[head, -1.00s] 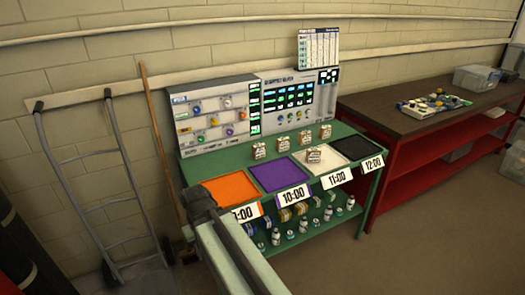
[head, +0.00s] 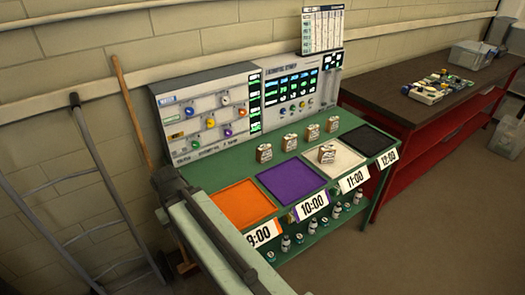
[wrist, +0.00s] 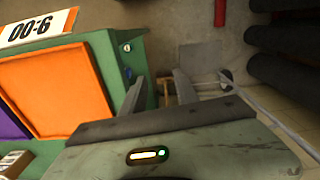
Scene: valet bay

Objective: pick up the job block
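Several small tan blocks with white labels stand on the green bench. In the head view, one block (head: 327,154) is on the white tray (head: 345,172). The others, such as the leftmost block (head: 264,153), stand in a row behind the trays. I cannot tell which is the job block. My gripper (wrist: 160,88) is open and empty in the wrist view, its fingers apart beyond the bench's side edge, over the floor. Part of a block (wrist: 14,163) shows at the lower left there. In the head view my arm reaches to the left of the orange tray (head: 243,203), with the fingers hard to see.
Purple (head: 290,180) and black (head: 368,140) trays also lie on the bench (head: 205,172), with time labels in front. A control panel (head: 210,115) stands behind. A hand truck (head: 95,190) and a broom (head: 130,110) lean on the left wall. A red workbench (head: 420,145) stands right.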

